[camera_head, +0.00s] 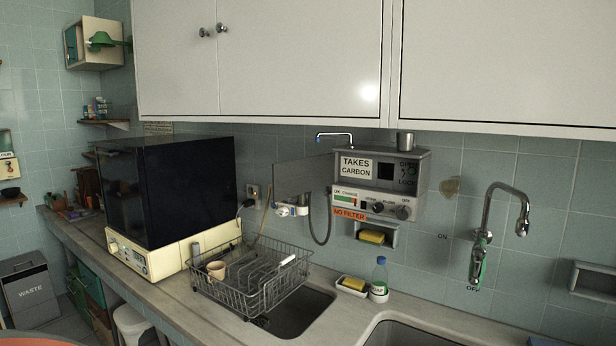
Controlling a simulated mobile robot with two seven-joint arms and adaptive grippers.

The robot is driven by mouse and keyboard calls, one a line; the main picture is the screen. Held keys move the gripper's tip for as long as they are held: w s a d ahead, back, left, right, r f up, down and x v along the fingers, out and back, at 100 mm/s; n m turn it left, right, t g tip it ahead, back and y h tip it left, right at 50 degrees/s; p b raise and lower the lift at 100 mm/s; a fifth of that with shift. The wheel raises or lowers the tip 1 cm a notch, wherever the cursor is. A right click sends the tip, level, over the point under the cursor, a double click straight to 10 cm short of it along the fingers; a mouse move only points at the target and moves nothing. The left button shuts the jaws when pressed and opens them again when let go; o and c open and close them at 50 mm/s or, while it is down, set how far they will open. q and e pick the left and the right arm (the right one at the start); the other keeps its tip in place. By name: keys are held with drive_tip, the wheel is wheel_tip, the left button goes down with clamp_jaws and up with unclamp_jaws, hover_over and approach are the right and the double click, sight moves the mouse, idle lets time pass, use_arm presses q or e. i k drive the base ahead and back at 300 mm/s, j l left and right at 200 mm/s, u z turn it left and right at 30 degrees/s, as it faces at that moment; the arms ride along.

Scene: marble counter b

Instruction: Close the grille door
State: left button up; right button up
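No door with visible bars or mesh can be made out for certain. A grey wall unit (378,178) labelled "TAKES CARBON" and "NO FILTER" hangs above the counter, right of centre. A flat grey panel (300,180) stands out at its left side, like a hinged door standing open; I cannot tell whether it is the grille door. A large dark-fronted cabinet (190,190) stands on a cream base at the left of the counter. Its dark glossy front looks shut. Neither of my grippers is in view.
A wire dish rack (262,285) with a cup sits on the counter over part of the left sink. A soap bottle (379,277) and a sponge dish (352,286) stand behind the sinks. A tap (484,232) juts out at right. White cupboards (300,60) overhang above.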

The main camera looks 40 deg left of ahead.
sight(291, 179)
drive_tip(key=j+z, duration=0.1)
drive_tip(key=j, duration=1.8)
drive_tip(key=k+j+z, duration=0.15)
drive_tip(key=j, duration=0.75)
drive_tip(key=j+z, duration=0.1)
drive_tip(key=j, duration=0.85)
drive_tip(key=u, duration=0.15)
drive_tip(key=k+l, duration=0.05)
